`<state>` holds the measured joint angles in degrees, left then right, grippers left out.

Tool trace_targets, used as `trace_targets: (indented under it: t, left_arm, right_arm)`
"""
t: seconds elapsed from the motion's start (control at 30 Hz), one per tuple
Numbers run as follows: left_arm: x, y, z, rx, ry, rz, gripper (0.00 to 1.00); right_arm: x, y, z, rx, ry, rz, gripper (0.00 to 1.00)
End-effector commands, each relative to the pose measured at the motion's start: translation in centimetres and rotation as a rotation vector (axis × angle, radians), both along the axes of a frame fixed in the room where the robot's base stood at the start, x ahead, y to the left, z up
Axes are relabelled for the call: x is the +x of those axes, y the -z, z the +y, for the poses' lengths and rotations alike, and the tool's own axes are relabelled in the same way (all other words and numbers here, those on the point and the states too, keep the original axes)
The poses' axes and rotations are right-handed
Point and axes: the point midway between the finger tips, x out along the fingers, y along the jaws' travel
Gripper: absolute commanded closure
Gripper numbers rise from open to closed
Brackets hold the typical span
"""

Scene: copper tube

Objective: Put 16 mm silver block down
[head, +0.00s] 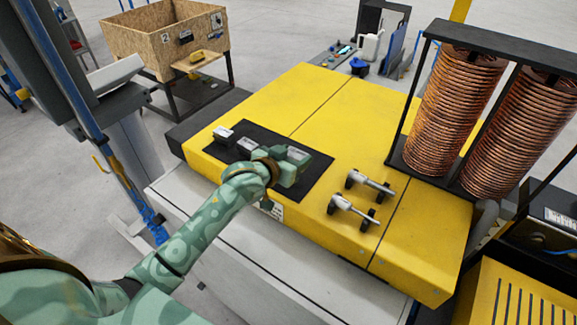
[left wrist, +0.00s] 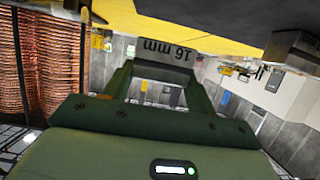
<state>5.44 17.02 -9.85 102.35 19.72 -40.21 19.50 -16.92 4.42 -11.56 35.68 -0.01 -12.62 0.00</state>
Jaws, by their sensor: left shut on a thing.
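The 16 mm silver block (left wrist: 165,50) is between the fingers of my left gripper (left wrist: 160,72) in the left wrist view, its label upside down. In the head view the block (head: 298,155) shows at the right part of the black mat (head: 315,175), beside my left gripper (head: 290,165). The gripper is shut on it. I cannot tell whether the block touches the mat. Two more silver blocks, a left one (head: 223,133) and a nearer one (head: 247,147), stand on the mat's left part. My right gripper is out of view.
The mat lies on a yellow machine top (head: 350,130). Two silver tools with black ends (head: 370,184) (head: 354,211) lie right of the mat. Copper coils (head: 455,105) in a black frame stand at the right. A wooden crate (head: 160,40) stands at the back left.

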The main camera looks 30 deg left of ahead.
Motion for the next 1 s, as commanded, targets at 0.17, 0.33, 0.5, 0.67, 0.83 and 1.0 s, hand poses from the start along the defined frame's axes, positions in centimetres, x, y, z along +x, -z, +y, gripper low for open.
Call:
trace_targets:
  t: [0.17, 0.33, 0.5, 0.67, 0.83, 1.0]
  left_arm:
    - [0.5, 1.1, 0.9, -0.002, 0.001, -0.005, 0.88]
    - [0.7, 3.1, 1.5, -0.002, -0.001, -0.001, 0.88]
    - [0.7, 4.7, 1.5, -0.001, 0.001, -0.005, 0.88]
    - [0.7, 4.8, 1.5, -0.001, 0.001, -0.006, 0.88]
    - [0.7, 5.0, 1.5, -0.001, 0.001, -0.005, 0.88]
    - [0.6, 5.2, 1.5, 0.0, 0.001, 0.0, 0.22]
  right_arm:
    - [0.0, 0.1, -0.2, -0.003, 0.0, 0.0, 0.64]
    - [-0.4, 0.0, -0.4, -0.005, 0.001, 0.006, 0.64]
    - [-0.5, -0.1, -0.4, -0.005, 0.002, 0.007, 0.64]
    - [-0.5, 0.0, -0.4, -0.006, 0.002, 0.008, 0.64]
    - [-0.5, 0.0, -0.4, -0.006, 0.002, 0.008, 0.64]
    - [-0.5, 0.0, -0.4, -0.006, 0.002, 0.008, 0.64]
